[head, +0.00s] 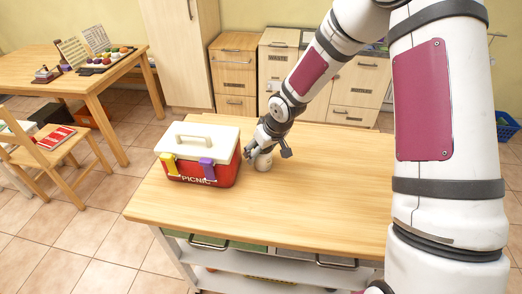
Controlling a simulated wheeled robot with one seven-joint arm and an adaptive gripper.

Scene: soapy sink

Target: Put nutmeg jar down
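The nutmeg jar (263,163) is a small pale jar on the wooden table top (325,195), just right of the red picnic box. It looks upright, and its upper part is partly hidden by my gripper. My gripper (268,152) is right above and around the jar, pointing down. Its fingers are spread, with one to the left of the jar and the other to the right. A gap shows between the right finger and the jar. The jar is too small to read any label.
The red picnic box (209,184) with a white lid stands close on the left of my gripper. The table top is clear to the right and in front. A wooden table (40,68) and a chair (62,150) stand at the left; cabinets (233,75) line the back.

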